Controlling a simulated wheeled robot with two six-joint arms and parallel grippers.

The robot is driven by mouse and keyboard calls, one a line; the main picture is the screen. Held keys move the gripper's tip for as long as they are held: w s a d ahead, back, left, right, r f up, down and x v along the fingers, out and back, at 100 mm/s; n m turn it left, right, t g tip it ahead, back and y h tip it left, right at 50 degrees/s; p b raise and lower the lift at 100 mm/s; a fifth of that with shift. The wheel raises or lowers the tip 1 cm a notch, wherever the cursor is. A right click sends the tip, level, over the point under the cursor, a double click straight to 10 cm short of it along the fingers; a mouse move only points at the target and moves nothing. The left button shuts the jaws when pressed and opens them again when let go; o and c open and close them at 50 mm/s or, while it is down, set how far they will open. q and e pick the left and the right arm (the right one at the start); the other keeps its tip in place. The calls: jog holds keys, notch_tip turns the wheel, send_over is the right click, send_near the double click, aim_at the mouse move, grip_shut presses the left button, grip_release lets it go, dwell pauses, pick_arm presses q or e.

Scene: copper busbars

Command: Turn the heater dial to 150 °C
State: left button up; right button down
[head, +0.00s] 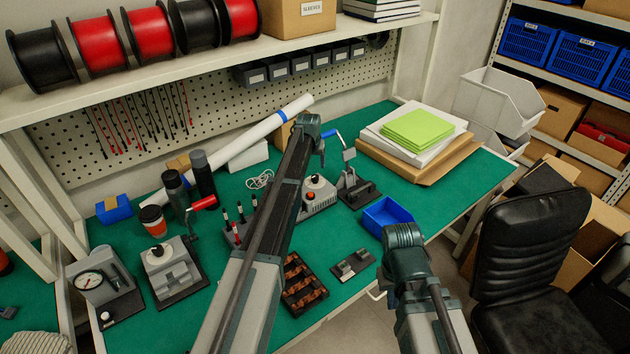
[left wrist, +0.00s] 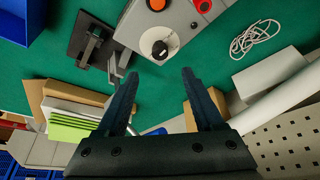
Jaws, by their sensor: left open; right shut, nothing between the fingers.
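A grey heater box (head: 318,203) stands near the middle of the green bench, with a white dial (head: 317,182) on top and a red button on its front. In the left wrist view, the dial (left wrist: 158,43) is a white disc with a black knob at its centre; its markings are too small to read. My left gripper (left wrist: 160,73) is open and empty, its fingertips apart, with the dial showing just beyond the gap between them.
A clamp with a blue handle (head: 358,190) stands right beside the heater. Tools in a holder (head: 238,228) and a white cable (head: 260,179) lie to its left. A blue tray (head: 388,216) is to its right. Another device with a white dial (head: 160,256) stands far left.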

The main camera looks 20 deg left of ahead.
aim_at(315, 177)
pick_arm(q)
jog(key=b+x, duration=0.8)
jog(key=x, duration=0.1)
jog(key=shift+w+f, duration=0.1)
jog(key=shift+f, duration=0.3)
grip_shut()
